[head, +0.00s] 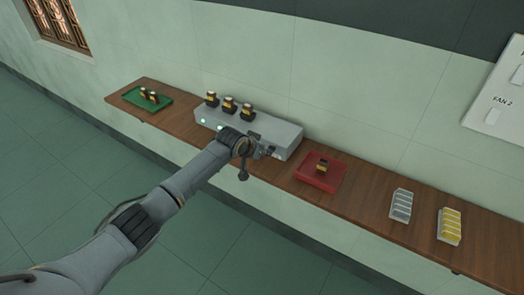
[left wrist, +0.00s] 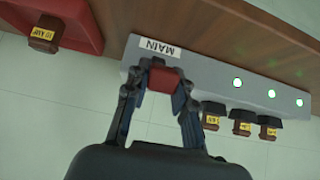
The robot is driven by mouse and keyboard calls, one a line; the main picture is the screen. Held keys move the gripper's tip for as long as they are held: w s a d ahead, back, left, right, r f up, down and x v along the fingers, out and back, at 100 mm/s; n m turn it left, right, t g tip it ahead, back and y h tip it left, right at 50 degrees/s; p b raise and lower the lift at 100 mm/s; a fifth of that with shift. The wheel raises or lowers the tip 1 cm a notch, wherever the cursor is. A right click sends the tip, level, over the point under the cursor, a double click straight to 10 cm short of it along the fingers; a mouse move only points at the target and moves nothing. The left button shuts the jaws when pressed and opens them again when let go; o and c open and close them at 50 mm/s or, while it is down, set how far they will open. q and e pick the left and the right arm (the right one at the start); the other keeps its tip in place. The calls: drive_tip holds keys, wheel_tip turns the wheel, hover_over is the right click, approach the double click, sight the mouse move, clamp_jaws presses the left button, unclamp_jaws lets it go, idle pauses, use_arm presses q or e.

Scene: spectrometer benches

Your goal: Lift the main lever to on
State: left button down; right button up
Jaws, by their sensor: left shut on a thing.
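A grey box (head: 284,136) stands on the wooden shelf in the head view. In the left wrist view its face (left wrist: 205,78) carries a MAIN label (left wrist: 160,47), seen upside down, beside the red main lever (left wrist: 165,80). My left gripper (left wrist: 161,76) is shut on this lever, with a finger on each side. In the head view the gripper (head: 258,149) is in front of the box and hides the lever. Three green lamps (left wrist: 270,93) glow on the box, and three fuses (head: 229,104) stand along its back. My right gripper is not in view.
A red tray (head: 310,180) with one fuse is right of the box. A grey-filled holder (head: 401,205) and a yellow-filled holder (head: 450,226) lie farther right. A wall panel (head: 490,115) reads FAN 2.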

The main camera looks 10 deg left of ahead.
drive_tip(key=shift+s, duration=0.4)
use_arm(q)
drive_tip(key=c, duration=1.1)
unclamp_jaws()
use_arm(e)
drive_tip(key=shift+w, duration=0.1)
use_arm(q)
drive_tip(key=v, duration=1.2)
drive_tip(key=shift+f, duration=0.1)
